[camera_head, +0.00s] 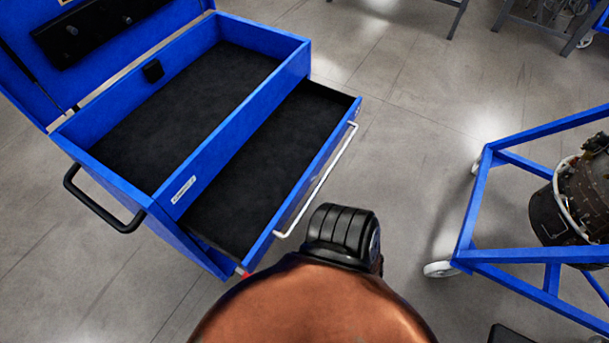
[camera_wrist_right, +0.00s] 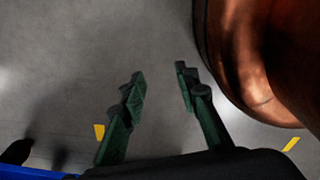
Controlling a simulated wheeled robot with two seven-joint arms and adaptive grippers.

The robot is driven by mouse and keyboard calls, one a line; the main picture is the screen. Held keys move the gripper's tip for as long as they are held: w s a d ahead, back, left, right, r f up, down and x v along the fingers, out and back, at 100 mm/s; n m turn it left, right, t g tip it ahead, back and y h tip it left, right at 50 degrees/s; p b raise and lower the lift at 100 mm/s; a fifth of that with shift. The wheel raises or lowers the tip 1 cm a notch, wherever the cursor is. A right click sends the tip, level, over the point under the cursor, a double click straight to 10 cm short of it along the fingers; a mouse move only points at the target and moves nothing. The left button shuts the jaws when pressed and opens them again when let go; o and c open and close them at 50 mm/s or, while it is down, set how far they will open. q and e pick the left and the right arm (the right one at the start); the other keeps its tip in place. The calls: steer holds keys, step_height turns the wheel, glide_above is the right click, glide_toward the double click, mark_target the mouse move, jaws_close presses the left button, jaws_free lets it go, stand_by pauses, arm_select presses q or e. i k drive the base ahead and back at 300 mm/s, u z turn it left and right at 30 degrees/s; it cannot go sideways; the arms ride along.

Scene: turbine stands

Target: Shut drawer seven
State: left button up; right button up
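A blue tool cabinet (camera_head: 176,190) stands at the left in the head view, with its lid raised. One drawer (camera_head: 268,160) is pulled out of its right side, black-lined and empty, with a light bar handle (camera_head: 318,183) on its front. No drawer number can be read, and any other drawers are hidden from above. My right gripper (camera_wrist_right: 160,84) shows in the right wrist view, its two green-padded fingers apart with nothing between them, above bare floor. Neither gripper shows in the head view, so their distance from the drawer cannot be told.
A blue frame stand (camera_head: 463,235) on casters, holding an engine part (camera_head: 572,203), stands at the right. Grey floor (camera_head: 410,150) lies clear between it and the cabinet. A black side handle (camera_head: 100,205) sticks out of the cabinet. More stands are at the far top right.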

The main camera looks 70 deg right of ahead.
mark_target(241, 212)
steer(key=z, duration=2.45)
